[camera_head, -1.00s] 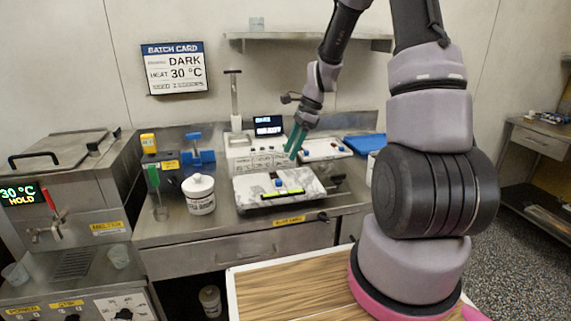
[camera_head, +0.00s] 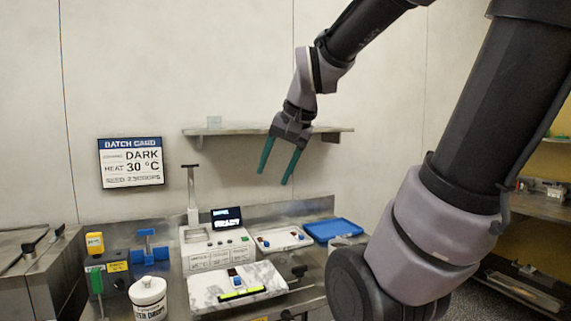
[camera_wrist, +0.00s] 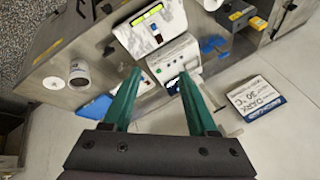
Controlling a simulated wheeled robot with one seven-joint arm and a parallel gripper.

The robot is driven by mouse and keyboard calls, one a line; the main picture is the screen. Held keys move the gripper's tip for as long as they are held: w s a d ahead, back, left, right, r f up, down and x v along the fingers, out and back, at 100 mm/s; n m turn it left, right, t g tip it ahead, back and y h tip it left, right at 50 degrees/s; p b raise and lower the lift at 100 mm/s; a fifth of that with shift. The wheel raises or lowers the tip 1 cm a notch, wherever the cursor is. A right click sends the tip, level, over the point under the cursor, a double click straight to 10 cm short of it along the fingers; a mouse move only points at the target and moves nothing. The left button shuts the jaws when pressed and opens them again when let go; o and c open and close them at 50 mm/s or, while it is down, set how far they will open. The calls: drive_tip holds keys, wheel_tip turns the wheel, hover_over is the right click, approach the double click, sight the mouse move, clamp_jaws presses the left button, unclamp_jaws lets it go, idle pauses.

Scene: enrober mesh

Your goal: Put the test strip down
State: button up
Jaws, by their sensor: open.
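My gripper (camera_head: 274,177) has green fingers spread apart with nothing between them. It hangs in the air in front of the wall shelf, well above the bench; in the wrist view its fingers (camera_wrist: 160,73) are also apart and empty. A white marbled slab (camera_head: 207,289) lies on the bench below. A black bar with a yellow-green stripe (camera_head: 243,293) lies along its front part, and it also shows in the wrist view (camera_wrist: 146,16). I cannot tell whether this bar is the test strip. No other strip is clear.
A white machine with a small display (camera_head: 226,217) stands behind the slab. A white tub (camera_head: 148,297) stands left. The wall shelf (camera_head: 240,131) is close behind my gripper.

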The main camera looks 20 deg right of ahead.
drive_tip(key=s, duration=0.1)
drive_tip(key=s+r+n+t, duration=0.1)
drive_tip(key=s, duration=0.1)
drive_tip(key=s+r+n, duration=0.1)
drive_tip(key=shift+s+d+t, duration=0.25)
drive_tip(key=shift+s+t, duration=0.05)
drive_tip(key=shift+s, duration=0.1)
